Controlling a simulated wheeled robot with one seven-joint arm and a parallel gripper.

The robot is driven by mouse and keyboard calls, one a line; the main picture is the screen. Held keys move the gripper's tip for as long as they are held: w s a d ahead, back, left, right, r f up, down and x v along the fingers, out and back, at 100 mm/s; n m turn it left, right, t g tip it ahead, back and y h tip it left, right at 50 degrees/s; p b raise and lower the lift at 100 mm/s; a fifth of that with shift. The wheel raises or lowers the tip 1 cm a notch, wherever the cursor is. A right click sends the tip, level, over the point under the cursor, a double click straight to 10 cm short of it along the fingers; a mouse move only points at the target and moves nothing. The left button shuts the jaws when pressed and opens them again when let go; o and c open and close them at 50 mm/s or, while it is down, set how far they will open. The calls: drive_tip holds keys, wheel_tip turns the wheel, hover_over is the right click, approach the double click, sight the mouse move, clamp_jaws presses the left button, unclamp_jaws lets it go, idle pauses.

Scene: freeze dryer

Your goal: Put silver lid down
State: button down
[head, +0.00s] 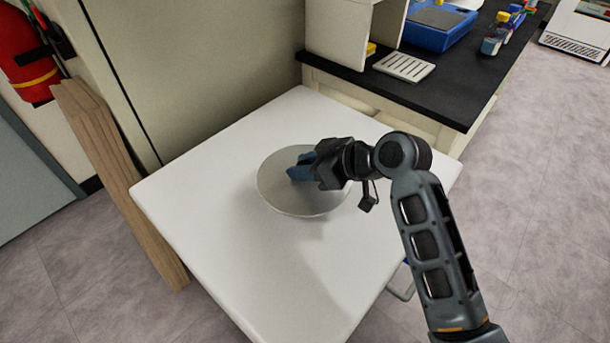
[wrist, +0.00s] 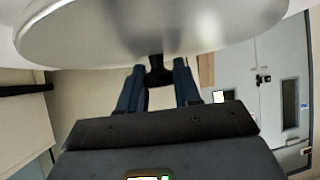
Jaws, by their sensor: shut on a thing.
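The silver lid (head: 300,200) is a round, flat disc over the white table (head: 240,260) in the head view. My gripper (head: 298,170) reaches in from the right over the lid's upper part. In the wrist view the lid (wrist: 150,28) fills the top of the picture, and the blue fingers of my gripper (wrist: 158,75) are shut on a small dark knob (wrist: 159,68) on it. A shadow shows on the table below the lid. I cannot tell whether the lid touches the table.
The rest of the white table top is clear. A black counter (head: 440,85) with a blue tray (head: 435,30) and a white slotted plate (head: 404,66) stands behind it. A wooden board (head: 115,170) leans at the table's left side. A red extinguisher (head: 25,50) hangs at the far left.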

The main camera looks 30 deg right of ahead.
drive_tip(key=shift+f, duration=1.8)
drive_tip(key=shift+f, duration=0.1)
drive_tip(key=c, duration=0.8)
unclamp_jaws()
drive_tip(key=shift+s+d+r, duration=0.15)
drive_tip(key=shift+r, duration=0.1)
drive_tip(key=v, duration=1.1)
drive_tip(key=shift+s+d+r, duration=0.1)
drive_tip(key=shift+s, duration=0.1)
